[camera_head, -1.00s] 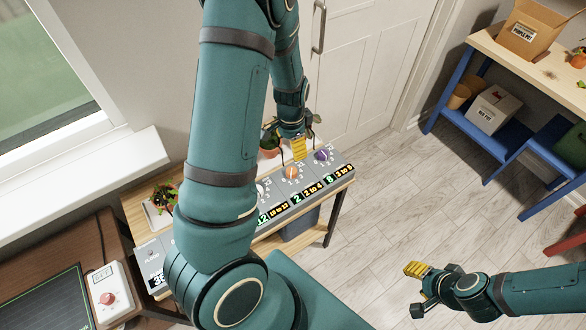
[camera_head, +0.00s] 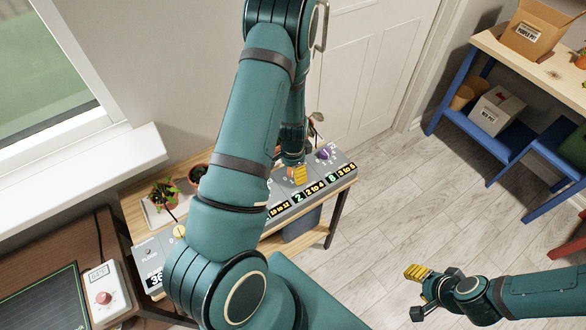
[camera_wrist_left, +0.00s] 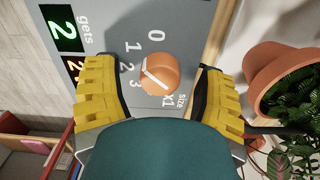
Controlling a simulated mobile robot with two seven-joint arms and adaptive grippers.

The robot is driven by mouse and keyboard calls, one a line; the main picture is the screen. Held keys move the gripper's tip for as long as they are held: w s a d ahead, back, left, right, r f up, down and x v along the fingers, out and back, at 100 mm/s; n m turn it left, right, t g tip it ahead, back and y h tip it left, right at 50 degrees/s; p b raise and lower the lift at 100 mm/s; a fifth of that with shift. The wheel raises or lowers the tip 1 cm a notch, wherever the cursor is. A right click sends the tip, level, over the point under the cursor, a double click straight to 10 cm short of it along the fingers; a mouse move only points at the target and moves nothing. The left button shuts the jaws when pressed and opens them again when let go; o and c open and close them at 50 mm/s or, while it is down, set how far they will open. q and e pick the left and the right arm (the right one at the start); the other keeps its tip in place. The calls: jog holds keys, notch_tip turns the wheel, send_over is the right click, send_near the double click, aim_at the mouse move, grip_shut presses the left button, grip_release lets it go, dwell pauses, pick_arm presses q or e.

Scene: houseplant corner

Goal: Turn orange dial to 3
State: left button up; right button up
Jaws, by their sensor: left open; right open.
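The orange dial (camera_wrist_left: 160,74) sits on a grey panel (camera_wrist_left: 190,20) in the left wrist view, with the marks 0, 1, 2 and 3 beside it. Its white pointer line slants; its tip appears to lie on the side of the 2, but I cannot tell exactly. My left gripper (camera_wrist_left: 162,88) is open, one yellow finger on each side of the dial, with no clear contact visible. In the head view the dial (camera_head: 291,171) is partly hidden by my left gripper (camera_head: 298,174). My right gripper (camera_head: 417,291) is open and empty, above the floor at the right.
A purple dial (camera_head: 323,154) is right of the orange one on the panel. A potted plant (camera_head: 163,196) stands at the panel's left, and a terracotta pot (camera_wrist_left: 283,80) is close beside my left gripper. A white box with a red knob (camera_head: 103,291) is at the far left.

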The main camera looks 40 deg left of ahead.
pick_arm(q)
grip_shut()
jog(key=shift+n, duration=0.4)
jog(key=n, duration=0.6)
jog(key=shift+n, duration=0.3)
jog(key=n, duration=0.4)
jog(key=shift+n, duration=2.1)
